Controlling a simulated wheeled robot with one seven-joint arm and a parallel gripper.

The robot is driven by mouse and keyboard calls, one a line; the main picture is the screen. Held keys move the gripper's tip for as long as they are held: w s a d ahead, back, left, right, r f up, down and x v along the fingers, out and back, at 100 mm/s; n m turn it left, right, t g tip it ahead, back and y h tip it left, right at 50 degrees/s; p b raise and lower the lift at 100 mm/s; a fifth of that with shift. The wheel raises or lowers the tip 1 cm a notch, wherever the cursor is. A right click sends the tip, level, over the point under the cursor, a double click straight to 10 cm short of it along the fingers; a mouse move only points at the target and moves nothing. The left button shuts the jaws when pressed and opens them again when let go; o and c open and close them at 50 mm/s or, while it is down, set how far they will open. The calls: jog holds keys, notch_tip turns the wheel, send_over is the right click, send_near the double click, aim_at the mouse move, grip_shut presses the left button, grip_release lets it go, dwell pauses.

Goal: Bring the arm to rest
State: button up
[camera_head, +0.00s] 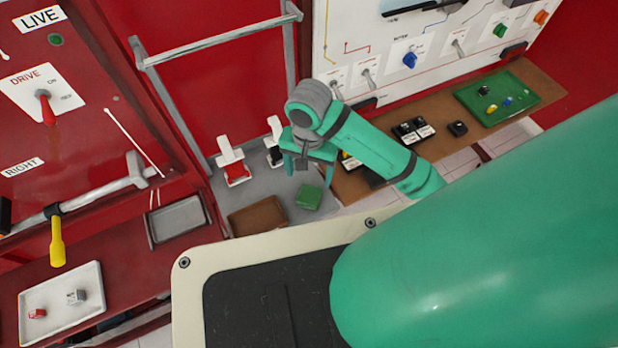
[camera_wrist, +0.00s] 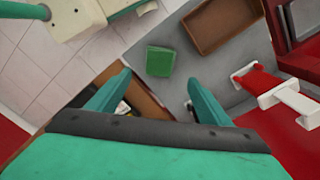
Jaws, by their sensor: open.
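My arm is teal with grey joints and reaches across the head view from the right. My gripper (camera_head: 308,180) hangs above the grey floor area between the red panel and the wooden bench. In the wrist view my gripper (camera_wrist: 158,88) has its two teal fingers spread wide with nothing between them. A green block (camera_head: 309,197) lies on the grey surface (camera_head: 262,185), just beyond the fingers; it also shows in the wrist view (camera_wrist: 160,61), apart from both fingertips.
A brown tray (camera_head: 257,216) lies beside the green block. White and red pedals (camera_head: 233,165) stand to the left. A wooden bench (camera_head: 440,146) with black switches and a green tray (camera_head: 511,97) runs to the right. A red panel with levers and a white tray (camera_head: 62,302) are at left.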

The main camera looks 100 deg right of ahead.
jog(key=shift+r, duration=0.35)
dwell(0.4)
